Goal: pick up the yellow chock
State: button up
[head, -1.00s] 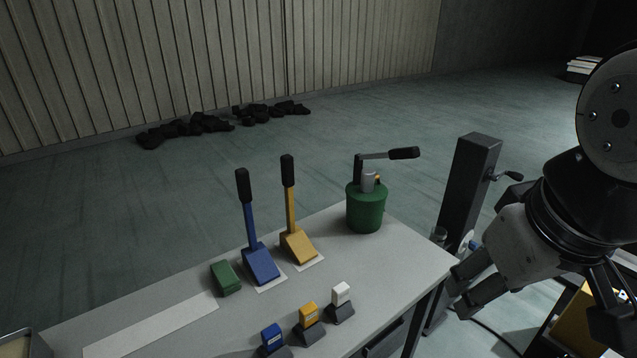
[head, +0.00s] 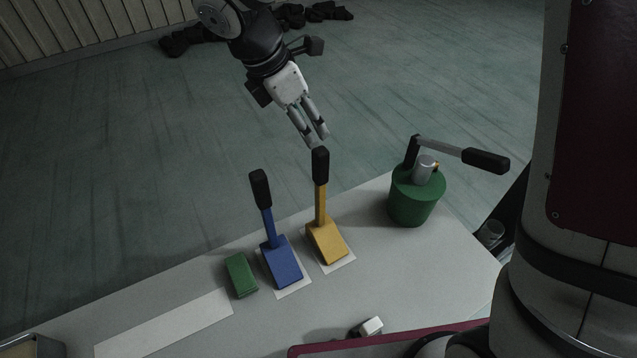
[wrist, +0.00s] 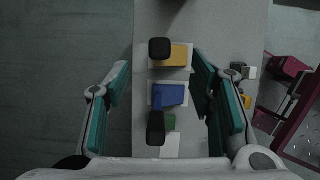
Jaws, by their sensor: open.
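The yellow chock (head: 327,243) is a wedge with an upright yellow shaft and a black grip on top. It stands on a white patch on the grey table (head: 440,265). In the wrist view the chock (wrist: 178,57) lies between my fingers, with its black grip seen from above. My gripper (head: 317,140) is open and empty, its fingertips pointing down just above and behind the black grip in the head view. It also shows in the wrist view (wrist: 160,68) with its two fingers wide apart. I cannot tell the exact gap to the grip.
A blue chock (head: 282,266) with a similar handle stands close left, beside a green block (head: 240,275). A green pot (head: 414,200) with a crank stands right. A white-topped small block (head: 371,326) is near the front edge.

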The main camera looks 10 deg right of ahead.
aim_at(320, 150)
jog(key=x, duration=0.8)
jog(key=shift+f+p, duration=0.3)
jog(key=shift+p, duration=0.1)
jog(key=p+x, duration=0.1)
jog(key=x, duration=0.3)
jog(key=shift+a+f, duration=0.1)
jog(key=shift+f, duration=0.1)
jog(key=shift+w+f, duration=0.1)
jog(key=shift+f, duration=0.4)
grip_shut()
jog(key=shift+w+r, duration=0.1)
jog(key=shift+r, duration=0.05)
